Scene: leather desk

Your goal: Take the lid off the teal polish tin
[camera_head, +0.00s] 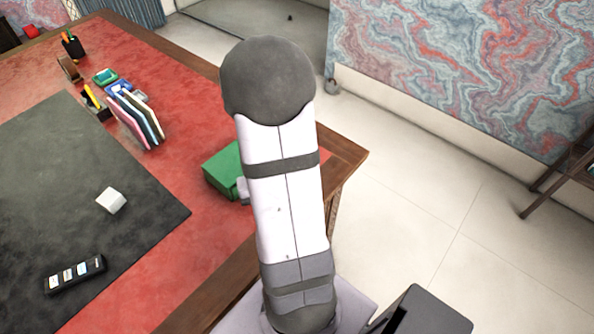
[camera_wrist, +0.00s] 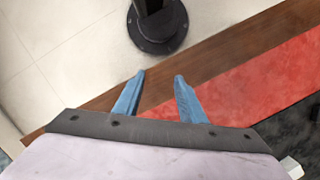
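I cannot pick out a teal polish tin or its lid for certain in either view. A small teal-green item (camera_head: 105,76) lies far back on the red desk top in the head view, too small to tell what it is. My arm hides part of the desk in that view. My gripper (camera_wrist: 160,78) shows in the wrist view with two blue fingers apart and nothing between them. It is above the wooden desk edge and red leather.
The red leather desk (camera_head: 200,222) has a dark mat (camera_head: 50,170). On it are a white block (camera_head: 111,200) and a black strip with pale labels (camera_head: 74,274). A green box (camera_head: 222,170), upright folders (camera_head: 137,118) and a pen cup (camera_head: 73,46) stand on the red leather.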

